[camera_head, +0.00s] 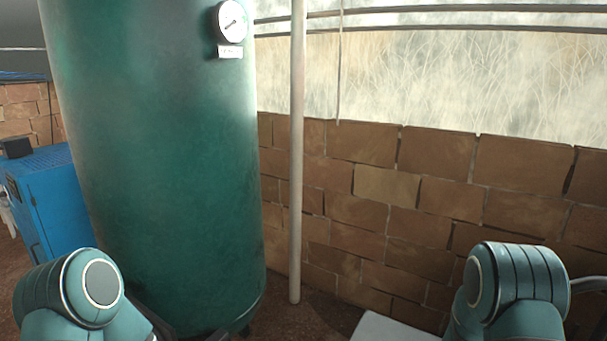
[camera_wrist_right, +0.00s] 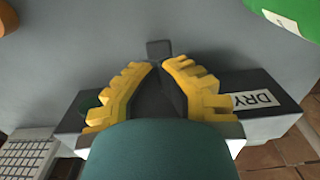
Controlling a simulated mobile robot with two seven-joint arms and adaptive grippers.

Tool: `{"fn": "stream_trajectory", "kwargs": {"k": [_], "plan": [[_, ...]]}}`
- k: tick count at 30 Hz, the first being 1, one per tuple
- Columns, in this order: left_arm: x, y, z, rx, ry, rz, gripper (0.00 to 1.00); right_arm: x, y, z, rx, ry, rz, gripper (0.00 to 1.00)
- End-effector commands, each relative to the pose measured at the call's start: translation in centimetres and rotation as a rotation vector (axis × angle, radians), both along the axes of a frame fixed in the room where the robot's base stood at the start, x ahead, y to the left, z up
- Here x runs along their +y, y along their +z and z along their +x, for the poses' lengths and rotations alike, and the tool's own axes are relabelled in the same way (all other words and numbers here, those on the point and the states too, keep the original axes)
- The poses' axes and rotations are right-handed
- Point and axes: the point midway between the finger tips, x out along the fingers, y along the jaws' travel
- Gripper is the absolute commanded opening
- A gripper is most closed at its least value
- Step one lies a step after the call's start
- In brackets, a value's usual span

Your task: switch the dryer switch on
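In the right wrist view, my right gripper (camera_wrist_right: 160,66) has yellow ridged fingers with dark inner pads, and the tips come together. It is over a dark box with a pale front (camera_wrist_right: 265,83), which carries a white label (camera_wrist_right: 256,101) reading "DRY", the rest cut off or hidden. A small dark block (camera_wrist_right: 158,47) shows just beyond the fingertips; I cannot tell whether it touches them or is the switch. A dark green round part (camera_wrist_right: 89,103) is at the box's left. The fingers hide the box's middle. My left gripper is out of view.
A large green tank (camera_head: 160,150) with a round gauge (camera_head: 232,21) stands ahead in the head view. A blue cabinet (camera_head: 55,205) is at its left. A pale vertical pipe (camera_head: 297,150) and a brick wall (camera_head: 440,200) are at the right.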

Motion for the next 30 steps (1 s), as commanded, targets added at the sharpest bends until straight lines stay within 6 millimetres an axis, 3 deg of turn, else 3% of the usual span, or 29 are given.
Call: {"fn": "stream_trajectory", "kwargs": {"k": [20, 25, 26, 30], "plan": [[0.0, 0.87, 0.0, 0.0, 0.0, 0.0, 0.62, -0.01, 1.11, -0.03, 0.001, 0.0, 0.001, 0.0], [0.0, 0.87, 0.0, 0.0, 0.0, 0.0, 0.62, -0.01, 1.11, -0.03, 0.001, 0.0, 0.001, 0.55], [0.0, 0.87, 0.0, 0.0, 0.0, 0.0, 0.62, -0.01, 1.11, -0.03, 0.001, 0.0, 0.001, 0.62], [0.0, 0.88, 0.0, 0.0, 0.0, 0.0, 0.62, -0.01, 1.11, -0.03, 0.001, 0.0, 0.001, 0.62]]}}
